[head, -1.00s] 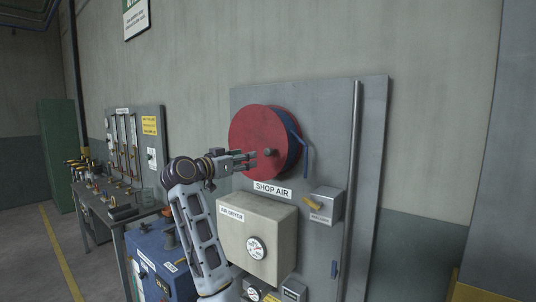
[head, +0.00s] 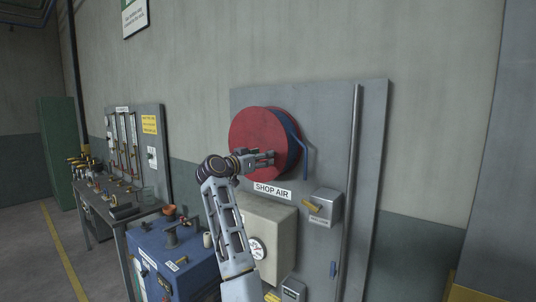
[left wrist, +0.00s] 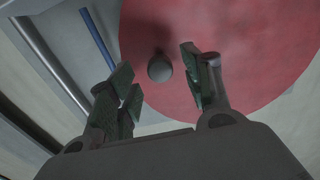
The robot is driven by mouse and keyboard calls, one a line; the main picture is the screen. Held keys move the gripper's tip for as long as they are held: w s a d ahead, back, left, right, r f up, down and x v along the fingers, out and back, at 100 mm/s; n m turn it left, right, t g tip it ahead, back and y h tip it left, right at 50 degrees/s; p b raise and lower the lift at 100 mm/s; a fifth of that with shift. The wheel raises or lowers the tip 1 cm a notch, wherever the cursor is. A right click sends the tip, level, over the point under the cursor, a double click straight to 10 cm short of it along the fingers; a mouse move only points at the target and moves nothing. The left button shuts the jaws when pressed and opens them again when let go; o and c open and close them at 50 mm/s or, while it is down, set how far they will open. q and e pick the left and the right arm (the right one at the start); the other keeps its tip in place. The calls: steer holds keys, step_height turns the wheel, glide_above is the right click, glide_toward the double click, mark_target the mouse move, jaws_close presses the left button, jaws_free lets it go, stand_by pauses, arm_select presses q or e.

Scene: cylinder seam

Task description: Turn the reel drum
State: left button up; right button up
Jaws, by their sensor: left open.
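The reel drum (head: 252,130) is a red disc with a blue hose wound behind it, mounted on a grey wall panel above the SHOP AIR label. My left gripper (head: 268,158) is in front of the drum's lower right face. In the left wrist view, its two green-padded fingers (left wrist: 162,84) are open. A round grey knob (left wrist: 160,68) on the red drum face (left wrist: 240,50) shows in the gap between the fingertips. I cannot tell whether either finger touches it. In the head view the gripper covers the knob. My right gripper is not in view.
Below the drum are the cream air dryer box (head: 277,222) with a gauge and a small grey box with a yellow handle (head: 325,205). A vertical pipe (head: 353,200) runs at right. A blue cabinet (head: 185,255) and a workbench (head: 125,215) stand at left.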

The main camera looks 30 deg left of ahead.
arm_select(q)
steer(key=shift+w+d+p, duration=0.15)
steer(key=shift+w+p, duration=0.4)
steer(key=shift+w, duration=1.5)
jaws_close()
